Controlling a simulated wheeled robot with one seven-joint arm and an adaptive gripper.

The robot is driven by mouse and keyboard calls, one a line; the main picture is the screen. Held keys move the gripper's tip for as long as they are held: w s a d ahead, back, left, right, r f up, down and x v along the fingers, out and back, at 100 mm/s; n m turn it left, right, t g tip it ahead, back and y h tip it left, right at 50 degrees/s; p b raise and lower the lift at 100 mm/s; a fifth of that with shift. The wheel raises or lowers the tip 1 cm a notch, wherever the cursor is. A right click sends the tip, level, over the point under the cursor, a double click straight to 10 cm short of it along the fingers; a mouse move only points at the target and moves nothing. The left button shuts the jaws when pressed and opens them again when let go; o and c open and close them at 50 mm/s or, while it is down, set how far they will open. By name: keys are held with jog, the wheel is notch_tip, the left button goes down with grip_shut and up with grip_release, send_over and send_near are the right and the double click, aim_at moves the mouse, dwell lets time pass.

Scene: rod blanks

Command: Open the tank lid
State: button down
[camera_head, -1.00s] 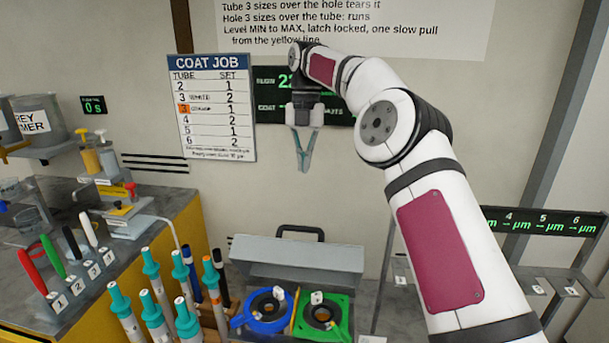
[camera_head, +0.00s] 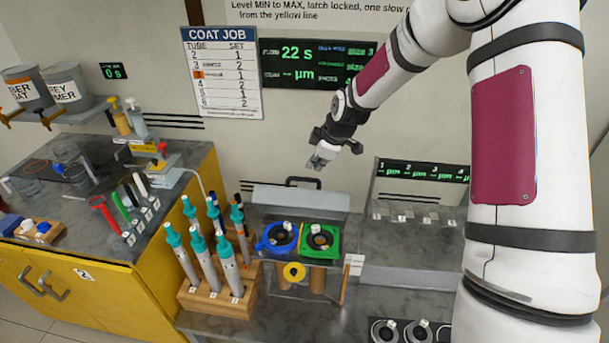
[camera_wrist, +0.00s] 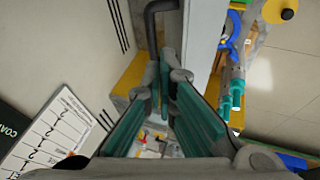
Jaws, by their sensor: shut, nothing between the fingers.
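A grey panel (camera_head: 300,198) with a black bar handle (camera_head: 303,182) stands behind the blue and green ring fixtures on the bench; it looks like the tank lid. Whether it is raised or closed I cannot tell. My gripper (camera_head: 318,162) is above the handle, slightly to its right in the head view, pointing down. It is shut and empty. In the wrist view the handle (camera_wrist: 148,28) shows at the top, beyond my fingertips (camera_wrist: 168,82); contact is not visible. The grey edge (camera_wrist: 200,45) beside it seems to be the panel's.
A blue ring (camera_head: 279,238) and a green ring fixture (camera_head: 321,240) sit in front of the panel. A wooden rack (camera_head: 215,295) of teal-capped tubes stands to the left. A grey stand with displays (camera_head: 422,171) is to the right. The wall behind is near my gripper.

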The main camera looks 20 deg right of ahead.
aim_at(308, 179)
jog(key=shift+m, duration=0.3)
jog(key=x, duration=0.9)
jog(key=shift+s+f, duration=0.15)
jog(key=shift+f, duration=0.25)
jog(key=shift+w+d+b, duration=0.25)
jog(key=shift+w+b, duration=0.15)
jog(key=shift+w, duration=0.15)
jog(key=shift+w+d+b, duration=0.25)
jog(key=shift+w+b, duration=0.1)
jog(key=shift+w, duration=0.25)
jog(key=w+d+f+b, duration=0.1)
jog(key=w+d+b, duration=0.2)
jog(key=w+b, duration=0.3)
jog(key=shift+w+f, duration=0.15)
jog(key=shift+w, duration=0.6)
